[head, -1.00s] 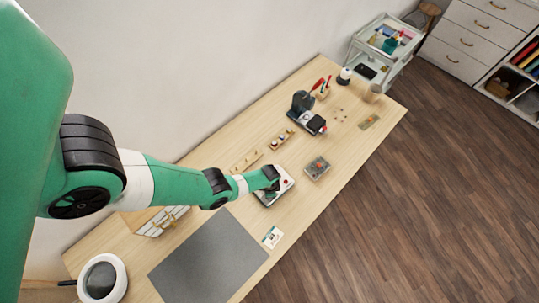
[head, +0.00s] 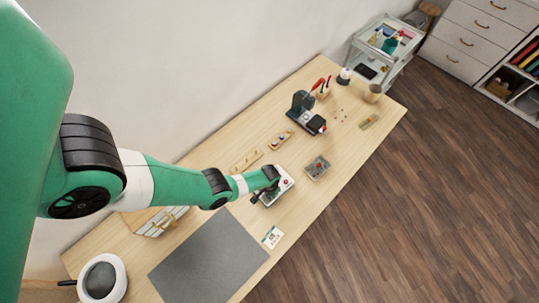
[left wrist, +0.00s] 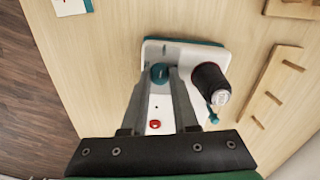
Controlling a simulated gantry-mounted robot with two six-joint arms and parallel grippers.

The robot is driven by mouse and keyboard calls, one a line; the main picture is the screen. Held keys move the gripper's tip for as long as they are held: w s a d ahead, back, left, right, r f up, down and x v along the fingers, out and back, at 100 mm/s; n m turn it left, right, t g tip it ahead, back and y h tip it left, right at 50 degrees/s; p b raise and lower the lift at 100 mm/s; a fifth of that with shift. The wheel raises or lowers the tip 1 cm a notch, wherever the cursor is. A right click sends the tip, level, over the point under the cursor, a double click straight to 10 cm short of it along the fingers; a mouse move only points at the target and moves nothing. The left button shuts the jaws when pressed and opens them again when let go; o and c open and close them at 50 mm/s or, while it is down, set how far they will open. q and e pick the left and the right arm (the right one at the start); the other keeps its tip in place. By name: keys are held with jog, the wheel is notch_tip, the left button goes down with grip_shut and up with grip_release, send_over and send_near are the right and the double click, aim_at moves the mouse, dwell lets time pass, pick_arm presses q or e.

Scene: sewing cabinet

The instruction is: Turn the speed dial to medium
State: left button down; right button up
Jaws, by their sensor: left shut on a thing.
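A white machine with teal edges (head: 287,186) stands on the wooden table. In the left wrist view its white top (left wrist: 157,105) carries a round teal dial (left wrist: 158,71), a small red button and a dark cylinder. My left gripper (left wrist: 159,80) is shut on the dial, with one finger on each side. In the head view my left gripper (head: 267,186) covers part of the machine and hides the dial. Dial markings are too small or hidden to read. My right gripper is not in view.
A grey mat (head: 208,256) and a small printed card (head: 272,237) lie nearby. A grey tray of small parts (head: 317,167) and a dark sewing machine (head: 303,112) stand farther back. Wooden racks (head: 247,161) are along the wall side. Bare tabletop surrounds the machine.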

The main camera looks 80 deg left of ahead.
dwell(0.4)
pick_arm(q)
jog(key=c, duration=0.7)
grip_release()
notch_tip(320, 180, up, 12)
jog(key=p, duration=1.1)
jog(key=shift+f+p, duration=0.2)
jog(key=shift+p, duration=0.15)
